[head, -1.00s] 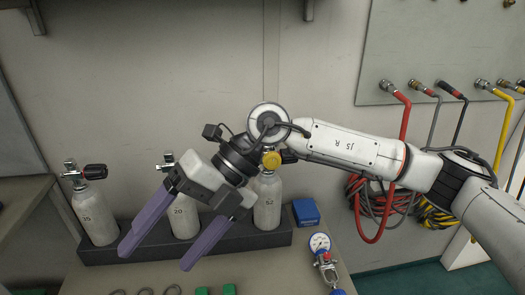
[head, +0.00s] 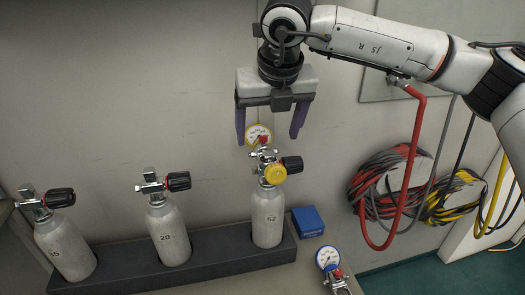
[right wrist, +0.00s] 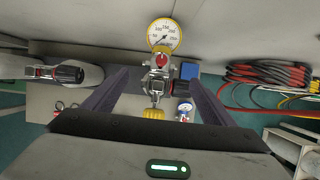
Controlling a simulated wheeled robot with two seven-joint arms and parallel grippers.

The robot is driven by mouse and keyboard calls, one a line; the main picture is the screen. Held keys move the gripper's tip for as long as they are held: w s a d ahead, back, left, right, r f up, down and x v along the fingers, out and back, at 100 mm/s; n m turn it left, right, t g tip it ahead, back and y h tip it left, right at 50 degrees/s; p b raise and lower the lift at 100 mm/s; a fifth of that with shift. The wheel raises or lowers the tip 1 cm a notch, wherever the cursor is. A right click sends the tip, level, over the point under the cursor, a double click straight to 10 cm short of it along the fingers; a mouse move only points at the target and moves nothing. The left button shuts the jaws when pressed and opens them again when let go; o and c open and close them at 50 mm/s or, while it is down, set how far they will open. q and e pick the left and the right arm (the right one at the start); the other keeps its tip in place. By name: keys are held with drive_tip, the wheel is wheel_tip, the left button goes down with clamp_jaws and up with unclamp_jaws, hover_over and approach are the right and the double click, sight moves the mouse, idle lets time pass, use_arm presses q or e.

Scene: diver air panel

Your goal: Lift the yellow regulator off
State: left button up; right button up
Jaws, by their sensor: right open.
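The yellow regulator (head: 275,173) sits on the valve of the cylinder marked 52 (head: 267,215), the rightmost in the rack. Its yellow-rimmed gauge (head: 258,134) stands up at the top, with a red part just below it. My right gripper (head: 268,138) is above this cylinder, pointing down, open and empty, its fingers to either side of the gauge in the picture. In the right wrist view the gauge (right wrist: 165,36) and the yellow knob (right wrist: 153,113) show between the open fingers (right wrist: 160,78). I cannot tell any contact. My left gripper is not in view.
Cylinders marked 20 (head: 170,235) and 35 (head: 65,248) stand left in the same dark rack (head: 205,247), with black-knobbed valves. A blue box (head: 308,221) and a blue-rimmed gauge (head: 328,258) are at right. Coiled hoses (head: 385,185) hang on the wall.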

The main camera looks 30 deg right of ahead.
sight(264, 146)
drive_tip(key=shift+w+f, duration=0.2)
drive_tip(key=shift+f, duration=0.45)
drive_tip(key=p+x, duration=0.1)
drive_tip(key=x, duration=0.3)
drive_tip(key=shift+w+d+f, duration=0.15)
drive_tip(key=shift+w, duration=0.1)
drive_tip(key=shift+w+f, duration=0.1)
drive_tip(key=shift+f, duration=0.1)
drive_tip(key=c, duration=1.6)
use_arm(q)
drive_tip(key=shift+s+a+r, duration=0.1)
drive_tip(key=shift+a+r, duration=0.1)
use_arm(e)
drive_tip(key=shift+w+r, duration=0.1)
drive_tip(key=shift+r, duration=0.05)
drive_tip(key=shift+c, duration=0.2)
drive_tip(key=shift+r, duration=0.1)
